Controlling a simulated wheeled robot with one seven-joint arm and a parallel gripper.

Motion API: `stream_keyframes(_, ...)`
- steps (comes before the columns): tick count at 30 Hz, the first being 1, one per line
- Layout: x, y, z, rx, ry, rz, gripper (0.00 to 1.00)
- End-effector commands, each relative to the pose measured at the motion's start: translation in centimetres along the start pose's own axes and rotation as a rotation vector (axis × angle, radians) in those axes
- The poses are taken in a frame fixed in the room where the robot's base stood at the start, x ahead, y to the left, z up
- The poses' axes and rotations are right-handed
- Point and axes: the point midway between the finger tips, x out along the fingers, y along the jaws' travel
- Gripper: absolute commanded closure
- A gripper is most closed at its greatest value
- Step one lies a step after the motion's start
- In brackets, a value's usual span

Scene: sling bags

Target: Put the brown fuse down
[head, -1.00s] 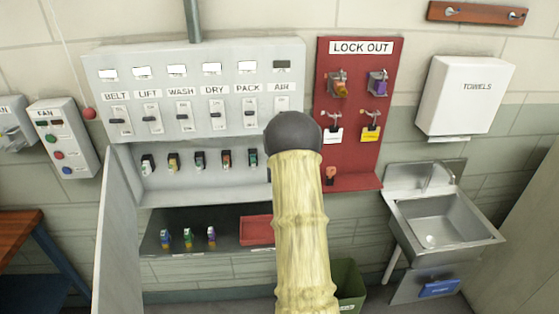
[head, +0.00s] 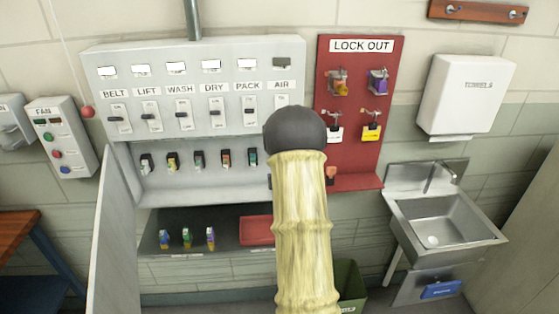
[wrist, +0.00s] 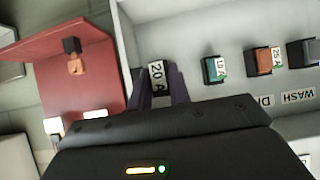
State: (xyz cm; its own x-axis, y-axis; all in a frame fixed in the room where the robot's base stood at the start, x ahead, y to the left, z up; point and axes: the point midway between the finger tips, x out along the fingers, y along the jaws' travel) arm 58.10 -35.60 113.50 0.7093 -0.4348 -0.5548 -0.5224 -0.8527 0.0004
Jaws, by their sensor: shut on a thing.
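My gripper (wrist: 157,88) is shut on a small block with a white "20 A" label (wrist: 157,72), in front of the grey panel's lower row, at its AIR end. The block's body colour is mostly hidden between the fingers, so I cannot tell whether it is brown or touches the panel. In the head view my arm hides the gripper and the block. An orange-brown piece (wrist: 75,64) with a dark top is at the red board's ledge, apart from my gripper; it shows in the head view too (head: 331,173). An orange-brown "25 A" fuse (wrist: 262,62) sits in the row.
A teal "10 A" fuse (wrist: 215,68) sits beside my gripper. Several fuses line the grey panel (head: 210,128). Three fuses and a red tray (head: 256,230) are on the dark shelf (head: 225,222) below. The red LOCK OUT board (head: 352,160) and a sink (head: 440,220) are to the right.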

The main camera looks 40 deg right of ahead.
Motion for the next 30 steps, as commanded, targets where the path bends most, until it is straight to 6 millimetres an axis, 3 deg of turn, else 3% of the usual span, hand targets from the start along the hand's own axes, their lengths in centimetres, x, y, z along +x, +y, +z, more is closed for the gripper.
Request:
stream_keyframes(7, 0.1, -0.4, 0.2, -0.002, -0.001, -0.005, 1.00)
stream_keyframes(11, 0.3, -2.5, 1.5, -0.017, -0.004, -0.036, 1.00)
stream_keyframes(14, 0.6, -5.7, 3.7, -0.036, -0.007, -0.082, 1.00)
stream_keyframes(20, -0.2, -13.9, 10.0, -0.099, -0.012, -0.201, 1.00)
stream_keyframes(24, -2.0, -19.1, 14.9, -0.151, -0.013, -0.283, 1.00)
stream_keyframes(30, -6.0, -25.2, 22.1, -0.239, -0.014, -0.391, 1.00)
